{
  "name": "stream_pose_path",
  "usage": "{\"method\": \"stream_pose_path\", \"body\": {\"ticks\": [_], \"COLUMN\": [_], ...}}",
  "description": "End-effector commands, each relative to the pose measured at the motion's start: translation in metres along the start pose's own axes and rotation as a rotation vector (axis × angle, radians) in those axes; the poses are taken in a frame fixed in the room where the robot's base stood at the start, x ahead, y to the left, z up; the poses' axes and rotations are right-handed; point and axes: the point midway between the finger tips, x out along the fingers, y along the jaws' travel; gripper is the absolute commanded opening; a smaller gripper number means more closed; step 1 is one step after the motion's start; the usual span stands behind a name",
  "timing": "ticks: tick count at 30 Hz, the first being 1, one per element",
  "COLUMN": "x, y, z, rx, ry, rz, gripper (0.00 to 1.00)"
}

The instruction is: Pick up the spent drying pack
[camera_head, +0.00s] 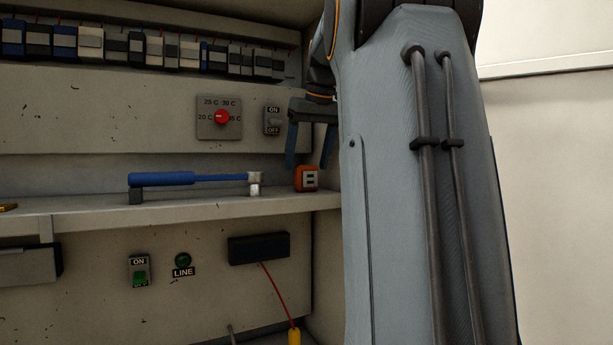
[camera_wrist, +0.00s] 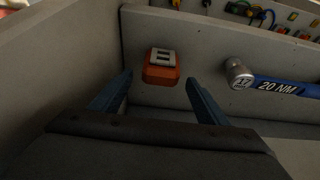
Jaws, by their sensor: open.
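A small orange block with a pale, dark-marked face, which looks like the drying pack (camera_head: 306,179), sits at the right end of the shelf near the side wall. It also shows in the wrist view (camera_wrist: 161,67), ahead of and between my fingers. My gripper (camera_head: 308,164) is open, with its two blue fingers pointing down just above the pack. In the wrist view my gripper (camera_wrist: 158,78) has clear space on both sides of the pack, and nothing is held. Whether the pack is spent I cannot tell.
A blue torque wrench (camera_head: 190,178) lies on supports on the shelf (camera_head: 80,220), left of the pack; its head (camera_wrist: 238,74) is nearest. The side wall (camera_wrist: 60,60) is close. A red dial (camera_head: 221,117) and a switch (camera_head: 273,121) are on the panel behind.

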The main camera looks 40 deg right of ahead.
Motion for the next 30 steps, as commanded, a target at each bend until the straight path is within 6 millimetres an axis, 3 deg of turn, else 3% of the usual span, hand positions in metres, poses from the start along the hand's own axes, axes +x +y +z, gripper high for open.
{"method": "stream_pose_path", "body": {"ticks": [6,14,22,30], "x": [0.023,0.026,0.026,0.025], "y": [-0.001,-0.001,-0.001,-0.001], "z": [0.001,0.001,0.000,0.000], "rx": [-0.001,-0.001,-0.001,-0.001], "ry": [-0.001,0.000,0.000,0.001], "rz": [0.000,0.000,0.000,0.001], "gripper": [0.69,0.69,0.23,0.23]}}
